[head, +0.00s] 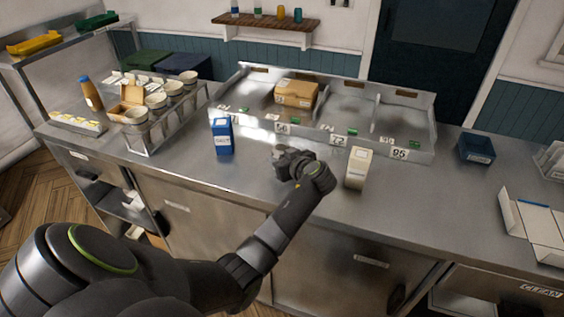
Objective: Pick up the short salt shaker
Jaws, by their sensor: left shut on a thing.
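My left gripper (282,156) is low over the steel counter (260,185), between a blue carton and a cream carton. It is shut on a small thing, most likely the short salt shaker. The gripper and wrist hide nearly all of that thing, so its shape and label cannot be made out. I cannot tell whether it touches the counter. My right gripper is not in view.
The blue carton (222,137) stands left of the gripper, the cream carton (357,168) right. Behind is a divided metal tray (345,107) with a cardboard box (296,93). A rack of cups (157,100) stands left, a dark blue bin (475,148) right.

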